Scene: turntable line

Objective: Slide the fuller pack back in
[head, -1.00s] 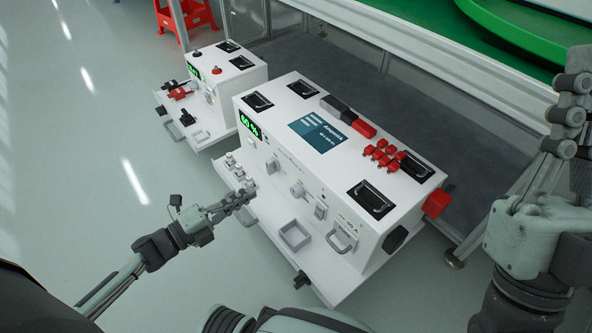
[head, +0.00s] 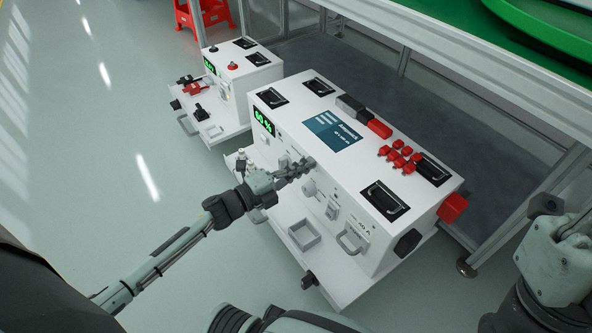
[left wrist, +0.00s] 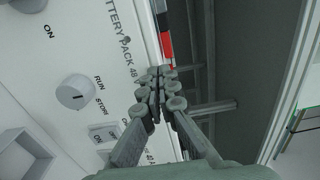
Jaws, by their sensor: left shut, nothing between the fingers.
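The large white battery pack (head: 340,187) stands in the middle of the head view on a pull-out tray (head: 345,283). Its green display (head: 263,123) seems to read 60 %. A smaller white pack (head: 238,78) stands behind it to the left on its own tray (head: 212,131); its green display (head: 210,66) is too small to read. My left gripper (head: 306,165) is shut and empty at the large pack's front face, near its knobs and switches. It also shows in the left wrist view (left wrist: 162,78); contact is unclear. My right gripper (head: 546,205) shows only partly at the right edge.
Red caps (head: 400,156) sit on top. A dark bay floor lies behind, under a white frame (head: 465,68). The floor at left is clear.

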